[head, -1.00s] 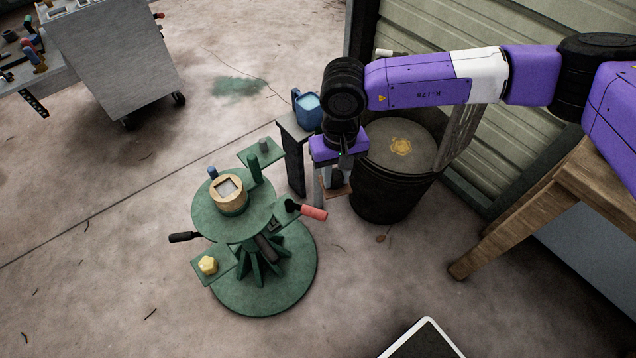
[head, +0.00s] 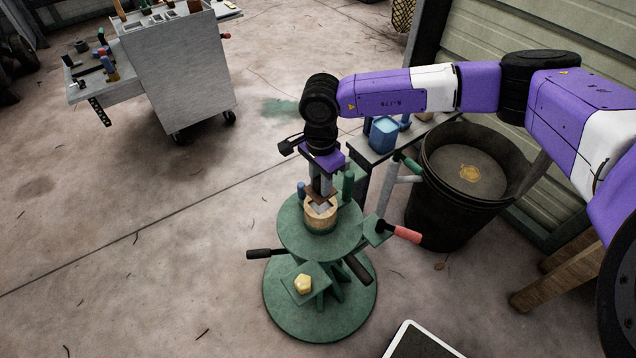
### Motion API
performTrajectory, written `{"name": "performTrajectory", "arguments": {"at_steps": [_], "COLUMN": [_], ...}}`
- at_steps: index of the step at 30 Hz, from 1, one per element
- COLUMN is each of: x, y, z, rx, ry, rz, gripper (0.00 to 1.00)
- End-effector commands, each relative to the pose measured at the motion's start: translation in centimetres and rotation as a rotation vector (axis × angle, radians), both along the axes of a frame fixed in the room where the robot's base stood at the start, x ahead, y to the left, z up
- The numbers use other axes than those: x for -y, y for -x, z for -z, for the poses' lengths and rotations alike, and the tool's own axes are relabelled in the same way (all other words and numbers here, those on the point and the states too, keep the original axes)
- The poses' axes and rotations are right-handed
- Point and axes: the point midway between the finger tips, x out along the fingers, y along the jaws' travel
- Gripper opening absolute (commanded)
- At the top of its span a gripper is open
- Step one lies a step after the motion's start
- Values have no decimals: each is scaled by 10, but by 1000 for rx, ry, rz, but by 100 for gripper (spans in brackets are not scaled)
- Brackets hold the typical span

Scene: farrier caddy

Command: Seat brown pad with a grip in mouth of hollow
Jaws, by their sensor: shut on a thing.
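The tan round block (head: 320,222) stands on the round green top of the stand, with a pale square hollow (head: 319,209) in its upper face. My gripper (head: 322,188) points down right over this block. It is shut on the brown pad (head: 324,198), which shows as a thin brown edge just above the mouth of the hollow. The fingers hide the pad's grip and the far side of the hollow. I cannot tell whether the pad touches the rim.
The green stand (head: 297,235) carries a green post (head: 348,185), a blue peg, a yellow lump (head: 303,284) on a low shelf and a red-handled tool (head: 405,234). A blue cup (head: 384,134) sits on a narrow table behind. A black bucket (head: 440,215) stands at right.

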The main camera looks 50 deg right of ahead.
Motion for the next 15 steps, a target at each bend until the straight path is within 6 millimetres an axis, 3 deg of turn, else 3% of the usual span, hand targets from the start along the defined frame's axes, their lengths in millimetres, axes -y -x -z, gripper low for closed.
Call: {"name": "performTrajectory", "arguments": {"at_steps": [15], "x": [0], "y": [0], "z": [0], "rx": [1], "ry": [1], "rz": [34], "gripper": [0]}}
